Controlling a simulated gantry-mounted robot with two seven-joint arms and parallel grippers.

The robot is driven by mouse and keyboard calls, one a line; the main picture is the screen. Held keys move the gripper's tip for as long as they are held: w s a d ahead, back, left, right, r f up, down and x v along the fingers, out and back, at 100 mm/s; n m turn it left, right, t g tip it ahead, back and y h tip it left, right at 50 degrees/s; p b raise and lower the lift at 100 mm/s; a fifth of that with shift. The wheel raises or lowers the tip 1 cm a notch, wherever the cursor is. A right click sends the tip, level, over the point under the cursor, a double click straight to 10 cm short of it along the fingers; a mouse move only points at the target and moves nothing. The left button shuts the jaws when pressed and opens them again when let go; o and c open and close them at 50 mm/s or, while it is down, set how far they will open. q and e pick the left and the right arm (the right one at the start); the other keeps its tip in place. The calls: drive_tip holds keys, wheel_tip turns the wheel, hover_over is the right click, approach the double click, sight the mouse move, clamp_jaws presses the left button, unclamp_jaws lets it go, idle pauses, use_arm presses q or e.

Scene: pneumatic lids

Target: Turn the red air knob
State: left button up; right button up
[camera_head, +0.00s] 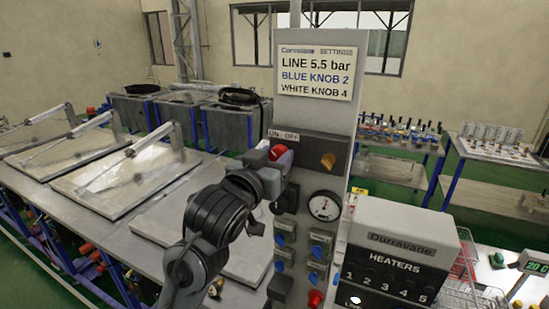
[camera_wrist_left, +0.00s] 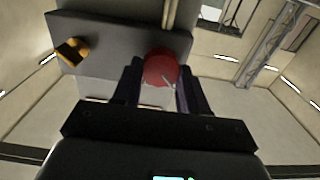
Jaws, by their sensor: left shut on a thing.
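The red air knob (camera_head: 281,153) sits near the top of the grey control column, just under an "ON - OFF" label. My left gripper (camera_head: 272,172) is at the knob and partly covers it. In the left wrist view the red knob (camera_wrist_left: 160,66) shows between the two dark fingers of my left gripper (camera_wrist_left: 160,82), which are shut on it. The exact contact of the fingertips is hard to see. My right gripper is not in view.
An orange knob (camera_head: 328,160) is to the right on the same panel. A round gauge (camera_head: 325,205) and several blue knobs are lower down. A heater box (camera_head: 400,250) stands right of the column. Metal-lidded tables (camera_head: 125,175) fill the left.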

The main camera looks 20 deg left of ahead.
use_arm(q)
drive_tip(key=shift+m, duration=0.3)
drive_tip(key=m+p, duration=0.1)
drive_tip(key=m, duration=0.7)
drive_tip(key=shift+d, duration=0.1)
drive_tip(key=m, duration=0.4)
drive_tip(key=shift+f, duration=0.15)
drive_tip(key=m, duration=0.5)
drive_tip(key=shift+d+f+b, duration=0.1)
drive_tip(key=shift+b, duration=0.3)
drive_tip(key=shift+m, duration=0.3)
drive_tip(key=o, duration=1.1)
drive_tip(key=shift+c, duration=0.2)
drive_tip(key=shift+s, duration=0.1)
